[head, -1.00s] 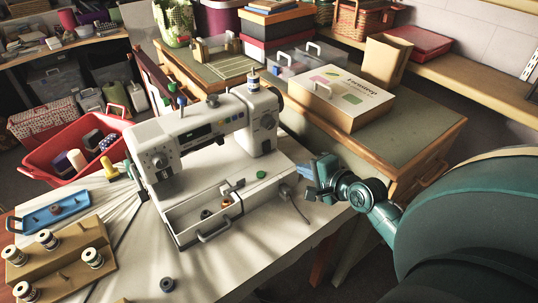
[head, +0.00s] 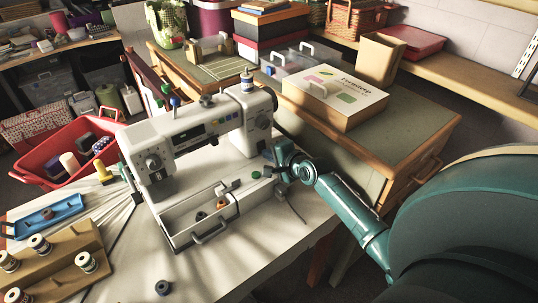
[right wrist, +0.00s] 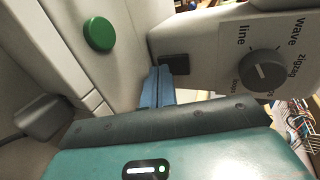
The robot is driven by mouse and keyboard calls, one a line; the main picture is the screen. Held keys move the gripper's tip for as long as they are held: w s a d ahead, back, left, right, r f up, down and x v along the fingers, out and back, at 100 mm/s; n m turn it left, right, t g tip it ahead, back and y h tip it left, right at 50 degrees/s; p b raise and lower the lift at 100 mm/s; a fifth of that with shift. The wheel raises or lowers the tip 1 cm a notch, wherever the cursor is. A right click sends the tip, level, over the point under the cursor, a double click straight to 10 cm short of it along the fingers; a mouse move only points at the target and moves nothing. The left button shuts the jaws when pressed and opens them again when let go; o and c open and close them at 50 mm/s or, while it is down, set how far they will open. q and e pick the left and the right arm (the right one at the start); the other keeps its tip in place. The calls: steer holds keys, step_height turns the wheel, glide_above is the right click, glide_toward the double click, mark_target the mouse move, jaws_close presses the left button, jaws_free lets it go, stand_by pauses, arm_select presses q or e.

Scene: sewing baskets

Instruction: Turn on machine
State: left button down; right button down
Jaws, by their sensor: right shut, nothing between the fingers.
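The white sewing machine (head: 185,127) stands on the white-topped table. My right gripper (head: 270,151) is at the lower right end of the machine, beside its upright column. In the right wrist view, its blue fingers (right wrist: 160,86) are closed together with nothing between them. The tips are just below a small black rectangular switch (right wrist: 174,65) on the machine's side; I cannot tell whether they touch it. A round green button (right wrist: 99,33) is left of the fingers. A grey dial (right wrist: 262,70) marked line, wave, zigzag and loop is to the right. My left gripper is out of view.
An open drawer (head: 196,231) holding small spools juts from the machine's front. A red basket (head: 38,167), a blue tray (head: 40,219) and a wooden spool rack (head: 70,253) stand to the left. A wooden box (head: 335,103) sits on the desk behind my arm.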

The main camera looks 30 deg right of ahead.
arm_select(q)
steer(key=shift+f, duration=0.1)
arm_select(e)
steer(key=shift+w+f, duration=0.1)
steer(key=shift+w, duration=0.05)
